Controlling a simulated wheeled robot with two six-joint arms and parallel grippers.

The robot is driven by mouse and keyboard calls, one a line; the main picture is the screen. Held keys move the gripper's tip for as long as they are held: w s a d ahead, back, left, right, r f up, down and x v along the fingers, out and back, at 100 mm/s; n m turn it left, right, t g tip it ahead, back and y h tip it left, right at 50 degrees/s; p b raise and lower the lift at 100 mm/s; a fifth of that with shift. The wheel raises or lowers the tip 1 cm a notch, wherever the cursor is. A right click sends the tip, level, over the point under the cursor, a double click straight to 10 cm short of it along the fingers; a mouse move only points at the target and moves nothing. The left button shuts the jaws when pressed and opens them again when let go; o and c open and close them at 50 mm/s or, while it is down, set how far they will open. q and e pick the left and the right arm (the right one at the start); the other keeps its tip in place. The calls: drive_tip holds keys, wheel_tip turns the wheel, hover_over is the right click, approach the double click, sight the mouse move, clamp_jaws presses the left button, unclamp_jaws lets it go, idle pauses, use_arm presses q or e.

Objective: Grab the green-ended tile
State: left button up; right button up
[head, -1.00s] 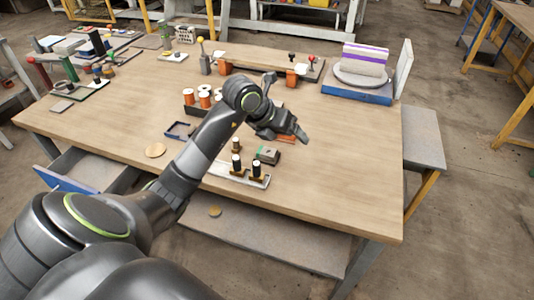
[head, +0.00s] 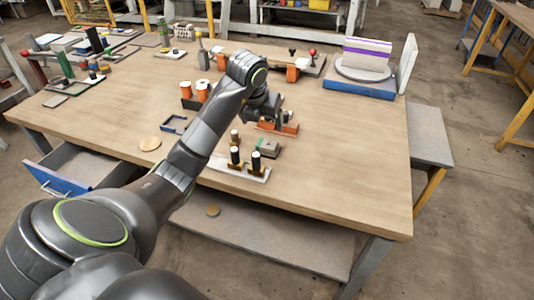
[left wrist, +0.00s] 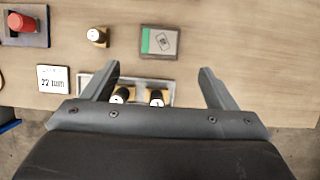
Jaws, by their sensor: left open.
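The green-ended tile (head: 268,148) is a small grey-brown block with a green strip on its left end. It lies on the table near the front edge, behind a pale tray (head: 238,170) holding black-and-white posts. In the left wrist view the tile (left wrist: 165,42) shows whole, just beyond the fingertips and between their lines. My left gripper (head: 272,118) is above the table, beyond the tile in the head view, pointing down. In the left wrist view its fingers (left wrist: 160,68) are wide apart with nothing between them but the tray and posts below. My right gripper is not in view.
A white-capped post (left wrist: 97,36) stands left of the tile. A printed card (left wrist: 52,79) and a red cylinder in a dark holder (left wrist: 21,22) lie further left. An orange block (head: 288,127) is behind the tile. The table right of the tile is clear.

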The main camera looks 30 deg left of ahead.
sight(268, 143)
use_arm(q)
drive_tip(key=b+x, duration=0.6)
drive_tip(key=shift+s, duration=0.1)
drive_tip(key=shift+w+f, duration=0.3)
drive_tip(key=shift+f, duration=0.2)
drive_tip(key=shift+x, duration=2.6)
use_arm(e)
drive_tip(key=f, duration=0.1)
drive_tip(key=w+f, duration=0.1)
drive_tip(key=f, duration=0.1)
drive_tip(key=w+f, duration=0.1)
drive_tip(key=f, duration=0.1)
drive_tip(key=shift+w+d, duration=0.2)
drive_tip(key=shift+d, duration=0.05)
use_arm(q)
drive_tip(key=shift+c, duration=0.4)
drive_tip(key=c, duration=1)
drive_tip(key=shift+r, duration=0.15)
